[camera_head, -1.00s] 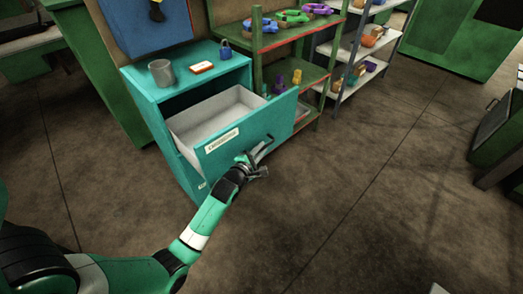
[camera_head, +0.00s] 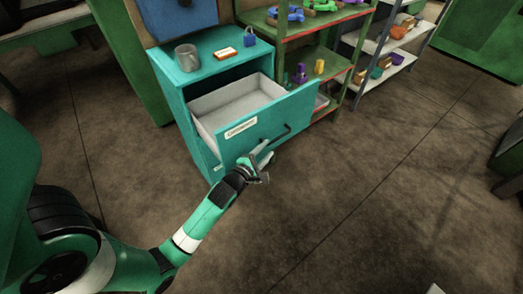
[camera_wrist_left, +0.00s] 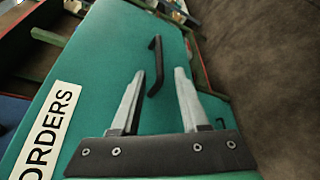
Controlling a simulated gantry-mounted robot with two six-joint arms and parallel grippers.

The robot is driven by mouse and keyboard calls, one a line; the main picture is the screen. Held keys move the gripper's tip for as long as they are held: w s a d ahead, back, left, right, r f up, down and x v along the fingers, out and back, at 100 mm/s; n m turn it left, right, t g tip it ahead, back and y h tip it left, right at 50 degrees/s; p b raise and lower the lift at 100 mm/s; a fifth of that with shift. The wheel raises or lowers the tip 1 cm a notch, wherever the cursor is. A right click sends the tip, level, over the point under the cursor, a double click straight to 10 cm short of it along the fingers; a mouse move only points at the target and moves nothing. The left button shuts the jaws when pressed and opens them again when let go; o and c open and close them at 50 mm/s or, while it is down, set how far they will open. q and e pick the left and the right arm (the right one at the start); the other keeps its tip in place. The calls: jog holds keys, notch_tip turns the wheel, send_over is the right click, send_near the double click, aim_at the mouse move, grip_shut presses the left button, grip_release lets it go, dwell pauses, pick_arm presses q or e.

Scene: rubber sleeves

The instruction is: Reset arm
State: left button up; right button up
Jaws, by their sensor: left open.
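My left gripper (camera_head: 262,164) is in front of the pulled-out drawer (camera_head: 262,122) of a teal cabinet (camera_head: 185,92). In the left wrist view the left gripper (camera_wrist_left: 158,90) has its two grey fingers spread apart with nothing between them. The drawer's dark bar handle (camera_head: 279,141) is just beyond the fingertips; the handle also shows in the left wrist view (camera_wrist_left: 156,65) and appears free of the fingers. The drawer stands open and its visible inside is pale and empty. My right gripper is not in view.
A green shelf (camera_head: 300,60) and a grey shelf (camera_head: 385,52) with coloured items stand to the right.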

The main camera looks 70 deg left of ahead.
pick_arm(q)
jog(key=v, duration=0.3)
jog(key=shift+s+d, duration=0.2)
jog(key=shift+r+p, duration=0.1)
jog(key=shift+p, duration=0.2)
